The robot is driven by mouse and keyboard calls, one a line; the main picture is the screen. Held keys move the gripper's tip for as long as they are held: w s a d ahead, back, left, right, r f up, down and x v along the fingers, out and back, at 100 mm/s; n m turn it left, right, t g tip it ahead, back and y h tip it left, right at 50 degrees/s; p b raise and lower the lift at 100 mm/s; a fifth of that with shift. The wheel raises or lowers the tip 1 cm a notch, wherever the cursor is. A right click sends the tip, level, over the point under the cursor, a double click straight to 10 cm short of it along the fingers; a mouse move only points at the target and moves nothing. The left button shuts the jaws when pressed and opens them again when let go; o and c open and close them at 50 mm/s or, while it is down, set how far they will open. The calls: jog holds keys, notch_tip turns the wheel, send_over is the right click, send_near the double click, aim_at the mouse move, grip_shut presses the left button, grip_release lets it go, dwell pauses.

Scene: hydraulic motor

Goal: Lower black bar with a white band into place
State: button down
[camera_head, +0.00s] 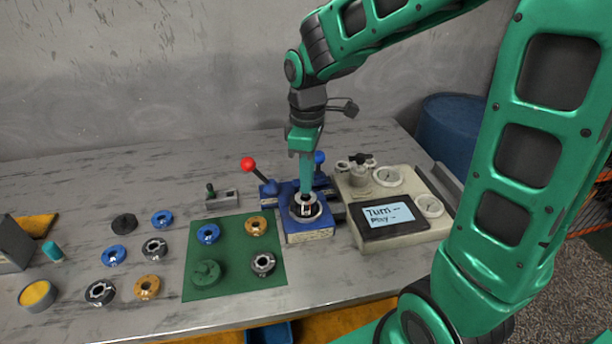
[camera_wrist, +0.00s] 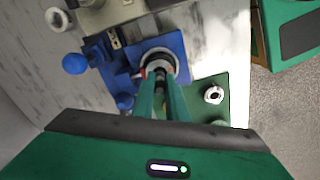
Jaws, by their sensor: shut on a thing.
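The black bar with a white band (camera_head: 306,209) shows as a small dark and white piece between my fingertips. My gripper (camera_head: 306,195) points straight down and is shut on it. The bar is at the opening of a silver ring (camera_head: 294,214) on the blue fixture block (camera_head: 308,238). In the wrist view my green fingers (camera_wrist: 163,88) reach to the ring (camera_wrist: 172,56) on the blue block (camera_wrist: 160,44) and hide most of the bar. I cannot tell how deep the bar sits.
A lever with a red ball (camera_head: 247,164) and a blue ball knob (camera_head: 319,157) flank the fixture. A grey-white device with a screen (camera_head: 390,215) stands close on the right. A green mat (camera_head: 234,257) with several ring parts lies to the left, with more rings on the table.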

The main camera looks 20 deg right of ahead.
jog(key=shift+f, duration=1.1)
dwell(1.4)
jog(key=c, duration=1.3)
grip_release()
jog(key=shift+r, duration=3.1)
jog(key=s+d+m, duration=0.5)
jog(key=s, duration=0.2)
jog(key=s+d+f+m, duration=0.1)
jog(key=s+d+m, duration=0.5)
jog(key=s, duration=0.1)
jog(key=s+d+m, duration=0.6)
jog(key=s, duration=0.2)
jog(key=shift+d+f, duration=0.15)
jog(key=shift+f, duration=0.25)
